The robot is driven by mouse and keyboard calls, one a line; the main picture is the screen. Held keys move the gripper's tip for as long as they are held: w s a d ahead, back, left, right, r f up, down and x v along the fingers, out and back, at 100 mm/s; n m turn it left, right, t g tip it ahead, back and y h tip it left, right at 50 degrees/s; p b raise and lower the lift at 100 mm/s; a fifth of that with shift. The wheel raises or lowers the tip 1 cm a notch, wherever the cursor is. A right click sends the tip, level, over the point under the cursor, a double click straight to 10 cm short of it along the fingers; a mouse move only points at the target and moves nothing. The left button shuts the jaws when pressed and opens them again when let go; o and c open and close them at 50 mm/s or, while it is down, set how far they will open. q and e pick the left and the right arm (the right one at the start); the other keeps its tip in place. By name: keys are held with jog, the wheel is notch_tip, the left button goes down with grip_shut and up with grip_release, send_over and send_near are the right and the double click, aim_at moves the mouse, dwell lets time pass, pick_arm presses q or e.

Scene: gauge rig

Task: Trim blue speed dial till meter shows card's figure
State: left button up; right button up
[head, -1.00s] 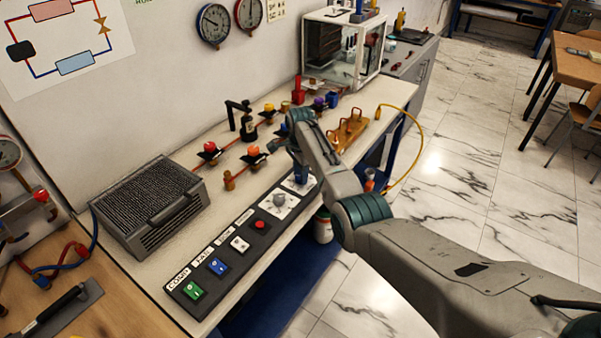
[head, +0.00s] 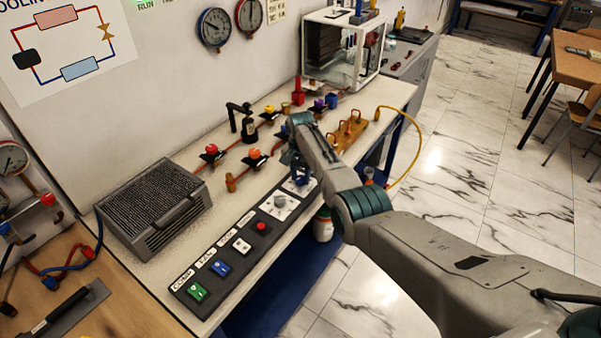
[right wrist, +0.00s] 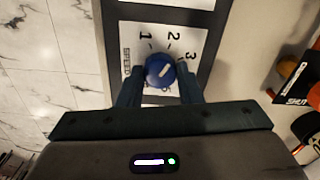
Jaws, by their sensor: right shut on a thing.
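The blue speed dial (right wrist: 158,72) sits on a white plate marked 1, 2 and 3 in the right wrist view. Its white pointer mark tilts up and to the right. My right gripper (right wrist: 160,87) is shut on the dial, one finger on each side. In the head view my right gripper (head: 300,176) is at the far end of the black control panel, and its wrist hides most of the dial. Two round meters, one blue-rimmed (head: 215,28) and one red-rimmed (head: 249,12), hang on the wall; their readings are too small to tell. A pale card (head: 276,9) hangs beside them. My left gripper is not in view.
The control panel (head: 186,287) also has a grey knob (head: 280,201), a red button (head: 262,227) and green and blue switches. A grilled box (head: 155,210) stands left.

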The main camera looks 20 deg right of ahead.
aim_at(300, 178)
jog(key=n, duration=0.3)
jog(key=shift+p, duration=0.4)
jog(key=shift+n, duration=1.7)
jog(key=o, duration=1)
notch_tip(300, 178, up, 11)
jog(key=shift+f+b, duration=0.1)
jog(key=shift+b, duration=0.55)
